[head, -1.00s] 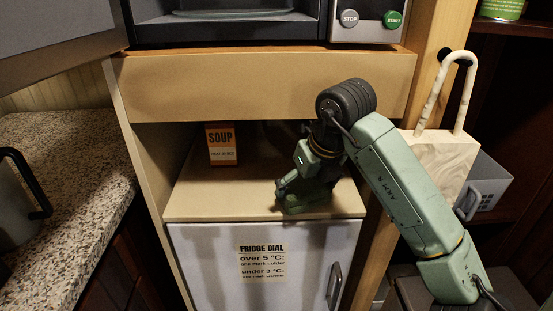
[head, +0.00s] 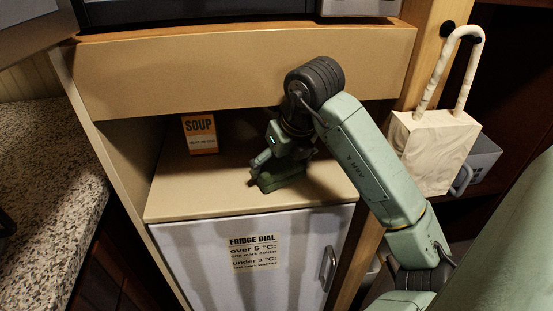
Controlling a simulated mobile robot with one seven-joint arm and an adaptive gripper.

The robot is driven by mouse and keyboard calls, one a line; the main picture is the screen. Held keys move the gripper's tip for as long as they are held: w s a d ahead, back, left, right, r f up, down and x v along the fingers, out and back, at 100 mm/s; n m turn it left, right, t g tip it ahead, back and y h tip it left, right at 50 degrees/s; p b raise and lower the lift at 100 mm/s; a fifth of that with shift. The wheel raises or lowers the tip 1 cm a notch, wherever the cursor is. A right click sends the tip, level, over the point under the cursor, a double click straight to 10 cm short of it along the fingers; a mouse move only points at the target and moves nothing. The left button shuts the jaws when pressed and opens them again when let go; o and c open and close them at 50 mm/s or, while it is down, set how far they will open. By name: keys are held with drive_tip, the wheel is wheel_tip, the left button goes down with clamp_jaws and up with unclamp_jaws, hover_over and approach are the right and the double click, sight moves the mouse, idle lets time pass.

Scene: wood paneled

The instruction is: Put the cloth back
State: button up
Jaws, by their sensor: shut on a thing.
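My gripper (head: 264,172) is low over the tan top of the small white fridge (head: 190,205), right of the soup box, with its fingers pointing down and left. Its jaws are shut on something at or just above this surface. A dark green patch sits under the fingers. In the shade I cannot clearly tell it from the gripper's own green parts. No cloth shows distinctly anywhere else in view.
An orange and white soup box (head: 199,134) stands at the back left of the fridge top. A tan panel (head: 245,72) hangs above the niche. A wooden post (head: 424,50) and a pale block with a looped handle (head: 433,150) stand right. A speckled counter (head: 45,165) is left.

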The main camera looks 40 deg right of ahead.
drive_tip(key=shift+f, duration=0.15)
drive_tip(key=o, duration=0.7)
drive_tip(key=shift+o, duration=0.2)
drive_tip(key=b+v, duration=0.3)
drive_tip(key=v, duration=0.9)
drive_tip(key=shift+w, duration=0.1)
